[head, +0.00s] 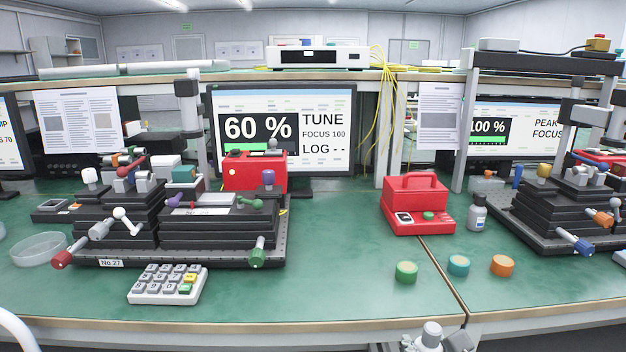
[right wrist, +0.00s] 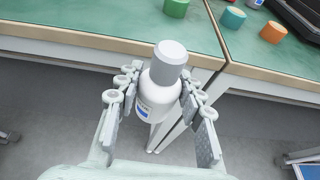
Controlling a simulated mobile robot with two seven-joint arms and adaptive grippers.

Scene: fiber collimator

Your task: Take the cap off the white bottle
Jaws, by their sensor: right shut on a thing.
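The white bottle (right wrist: 160,96) stands between the fingers of my right gripper (right wrist: 158,90) in the right wrist view. It has a white body with a blue-marked label and a grey cap (right wrist: 171,52) on top. My right gripper is shut on the bottle's body, below the cap. In the head view the gripper (head: 434,345) is at the bottom edge, in front of the table. The grey cap (head: 432,331) shows there too, and most of the bottle is cut off. My left gripper is not in view.
A second, smaller grey bottle (head: 477,214) stands on the green table (head: 330,260) beside the red case (head: 416,210). Green (head: 406,271), teal (head: 459,265) and orange (head: 502,265) round pieces lie near the front edge. A keypad (head: 167,285) and black optical stages stand left.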

